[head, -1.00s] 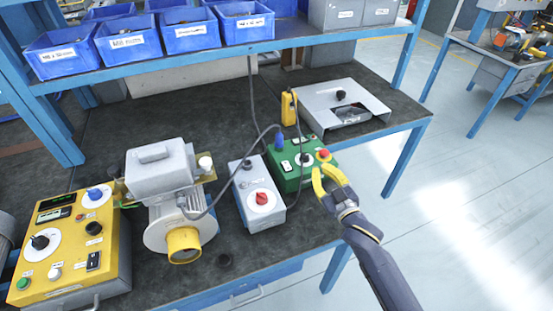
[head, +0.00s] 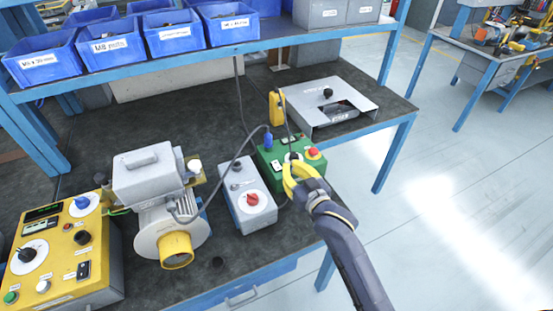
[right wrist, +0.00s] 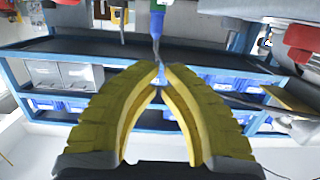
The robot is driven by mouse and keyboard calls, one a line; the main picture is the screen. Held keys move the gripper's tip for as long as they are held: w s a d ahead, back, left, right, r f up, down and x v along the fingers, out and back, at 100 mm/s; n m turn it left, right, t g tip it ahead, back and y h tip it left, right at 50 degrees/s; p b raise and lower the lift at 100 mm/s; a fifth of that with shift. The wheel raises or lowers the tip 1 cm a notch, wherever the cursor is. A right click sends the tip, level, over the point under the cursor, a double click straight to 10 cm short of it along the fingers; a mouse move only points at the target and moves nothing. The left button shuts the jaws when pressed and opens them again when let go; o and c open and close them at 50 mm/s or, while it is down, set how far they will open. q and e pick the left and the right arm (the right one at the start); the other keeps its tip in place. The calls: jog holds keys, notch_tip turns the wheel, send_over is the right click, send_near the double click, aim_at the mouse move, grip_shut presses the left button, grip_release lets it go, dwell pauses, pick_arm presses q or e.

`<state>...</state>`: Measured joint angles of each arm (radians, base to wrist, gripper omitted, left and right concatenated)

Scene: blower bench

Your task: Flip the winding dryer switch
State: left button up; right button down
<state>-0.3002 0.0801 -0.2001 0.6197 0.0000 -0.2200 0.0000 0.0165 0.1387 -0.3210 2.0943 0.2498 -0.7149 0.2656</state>
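The label saying which device is the winding dryer is too small to read. A grey box (head: 240,197) with a red rotary knob (head: 253,199) stands at mid-bench. A green box (head: 270,158) with a red button (head: 313,154) and a dark knob stands right behind it. My right gripper (head: 288,168) is at the front right of the green box, its yellow fingers covering part of its front. In the right wrist view its fingertips (right wrist: 161,70) almost meet, with nothing clearly held. Whether they touch a control cannot be told. My left gripper is out of view.
A yellow control box (head: 66,262) and a grey motor (head: 150,183) with a yellow end stand to the left. A yellow meter (head: 277,108) and a grey metal housing (head: 345,88) are behind. Cables cross the boxes.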

send_over(277, 165)
jog(key=shift+s+f, duration=0.25)
jog(key=shift+f, duration=0.35)
notch_tip(277, 165, down, 2)
jog(key=shift+w+f, duration=0.25)
jog(key=shift+f, duration=0.75)
